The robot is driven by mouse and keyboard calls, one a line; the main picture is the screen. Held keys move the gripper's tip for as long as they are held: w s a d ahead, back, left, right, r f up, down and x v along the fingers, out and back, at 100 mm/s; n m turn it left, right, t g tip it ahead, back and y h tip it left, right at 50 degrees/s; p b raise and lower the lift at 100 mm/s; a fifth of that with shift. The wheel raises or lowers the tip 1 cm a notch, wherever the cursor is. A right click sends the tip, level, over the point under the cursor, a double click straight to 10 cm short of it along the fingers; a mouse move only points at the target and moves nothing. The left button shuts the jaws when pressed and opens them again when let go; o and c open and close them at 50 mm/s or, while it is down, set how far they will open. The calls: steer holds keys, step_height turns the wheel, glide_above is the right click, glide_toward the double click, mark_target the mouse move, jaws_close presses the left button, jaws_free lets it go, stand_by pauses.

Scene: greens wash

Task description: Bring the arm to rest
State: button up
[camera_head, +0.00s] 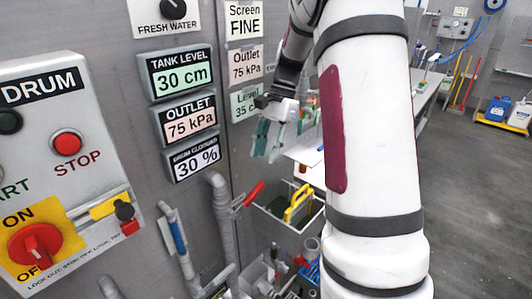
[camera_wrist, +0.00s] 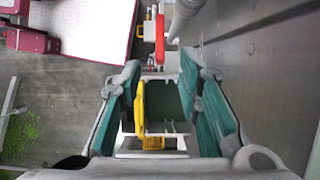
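My gripper (camera_head: 268,140) hangs from my raised white arm in the head view, in front of the panel wall beside the readouts. In the wrist view, my gripper (camera_wrist: 163,115) has its two teal-padded fingers spread wide apart, with nothing held between them. Below the gap is a grey bin (camera_head: 272,229) with a yellow-handled item (camera_head: 297,202) at it. The yellow item also shows in the wrist view (camera_wrist: 140,108), between the fingers but lower down. My arm hides part of the room behind it.
A red-handled valve (camera_head: 254,194) sticks out from the pipes near the bin. The drum control box (camera_head: 88,200) is at the left, near the tank level readout (camera_head: 180,78). A long bench (camera_head: 428,90) stands behind my arm. Grey floor (camera_head: 475,200) is open at the right.

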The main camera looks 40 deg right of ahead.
stand_by(0.3)
steer(key=s+a+r+n+t+h, duration=0.25)
steer(key=s+a+r+n, duration=0.55)
steer(key=a, duration=0.4)
steer(key=s+a+r+n+t+h, duration=0.1)
steer(key=s+a+n+t, duration=0.1)
steer(key=s, duration=0.4)
steer(key=s+a+r+n+t+h, duration=0.1)
steer(key=s+a+n+t, duration=0.1)
steer(key=s+a+n, duration=0.3)
steer(key=shift+s+n, duration=0.35)
steer(key=shift+n, duration=0.05)
stand_by(1.2)
